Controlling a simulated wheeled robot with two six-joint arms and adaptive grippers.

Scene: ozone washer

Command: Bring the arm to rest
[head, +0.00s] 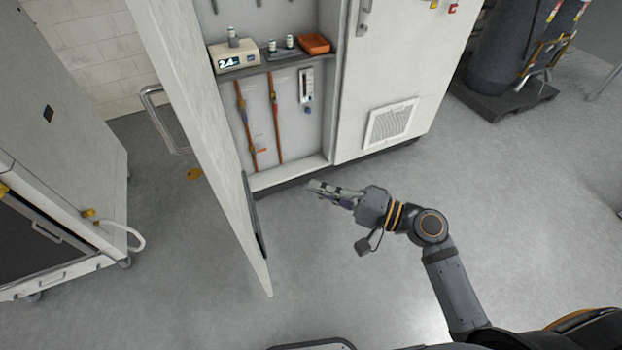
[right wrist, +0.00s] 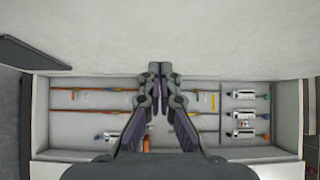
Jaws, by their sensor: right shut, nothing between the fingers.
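My right arm (head: 452,285) reaches in from the lower right of the head view. Its gripper (head: 318,187) points left, in front of the open cabinet (head: 393,100), and looks clear of it. In the right wrist view the two fingers (right wrist: 160,72) meet at their tips, with nothing between them. My left gripper does not show in either view.
The cabinet door (head: 205,130) stands open to the left of the gripper. Inside, a shelf (head: 262,68) holds a display unit (head: 234,55) and an orange tray (head: 313,44). A wheeled cart (head: 60,180) stands at far left.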

